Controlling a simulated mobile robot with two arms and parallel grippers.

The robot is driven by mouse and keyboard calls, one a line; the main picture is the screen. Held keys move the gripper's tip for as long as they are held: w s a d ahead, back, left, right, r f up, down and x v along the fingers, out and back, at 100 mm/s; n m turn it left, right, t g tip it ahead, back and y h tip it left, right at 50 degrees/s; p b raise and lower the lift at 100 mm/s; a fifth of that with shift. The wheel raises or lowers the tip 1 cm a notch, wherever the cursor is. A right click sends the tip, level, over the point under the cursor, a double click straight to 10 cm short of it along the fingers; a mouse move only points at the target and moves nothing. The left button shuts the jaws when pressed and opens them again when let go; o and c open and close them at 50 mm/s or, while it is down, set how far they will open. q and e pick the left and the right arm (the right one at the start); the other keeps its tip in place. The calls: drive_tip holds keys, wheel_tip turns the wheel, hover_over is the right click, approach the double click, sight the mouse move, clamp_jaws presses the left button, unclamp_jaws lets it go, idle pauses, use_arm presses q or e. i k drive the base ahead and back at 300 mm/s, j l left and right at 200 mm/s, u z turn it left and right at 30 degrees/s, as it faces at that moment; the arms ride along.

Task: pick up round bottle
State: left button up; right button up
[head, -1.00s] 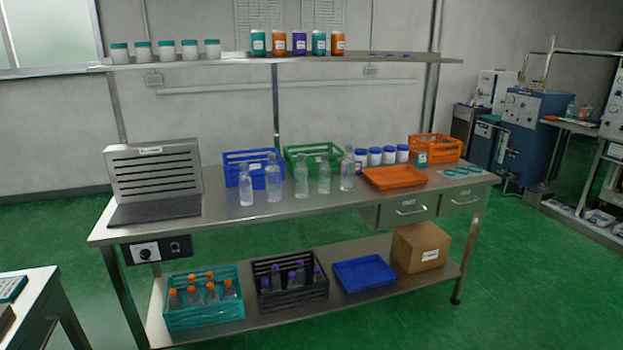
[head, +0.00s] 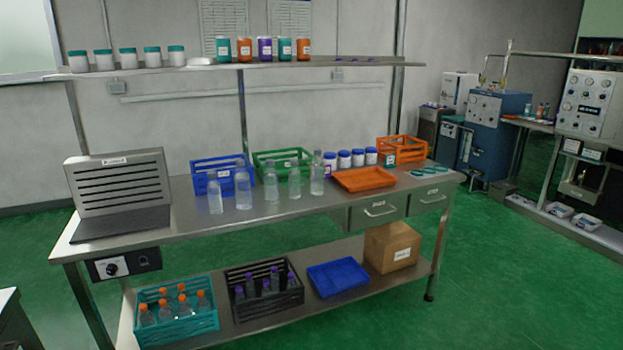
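Several clear, round bottles stand upright in a loose row on the steel table (head: 330,213), in front of the blue and green crates. The leftmost bottle (head: 215,193) and its neighbour (head: 243,188) are at the left of the row. A middle bottle (head: 272,182) and another bottle (head: 295,179) follow, and a taller bottle (head: 317,174) is at the right end. I cannot tell which one the task names. Neither of my grippers is in view.
A grey slotted unit (head: 118,186) stands at the table's left. A blue crate (head: 200,185), green crate (head: 262,162), orange tray (head: 364,180) and orange crate (head: 402,148) are also on top. The lower shelf holds a teal crate (head: 178,330). Green floor (head: 500,290) is open at right.

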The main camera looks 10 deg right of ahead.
sight(241, 180)
drive_tip(key=i+u, duration=0.15)
drive_tip(key=u, duration=0.25)
drive_tip(key=i+l+u, duration=0.15)
drive_tip(key=u, duration=0.2)
drive_tip(key=i+l+u, duration=0.1)
drive_tip(key=u, duration=0.3)
drive_tip(key=i+l, duration=0.05)
drive_tip(key=i, duration=0.05)
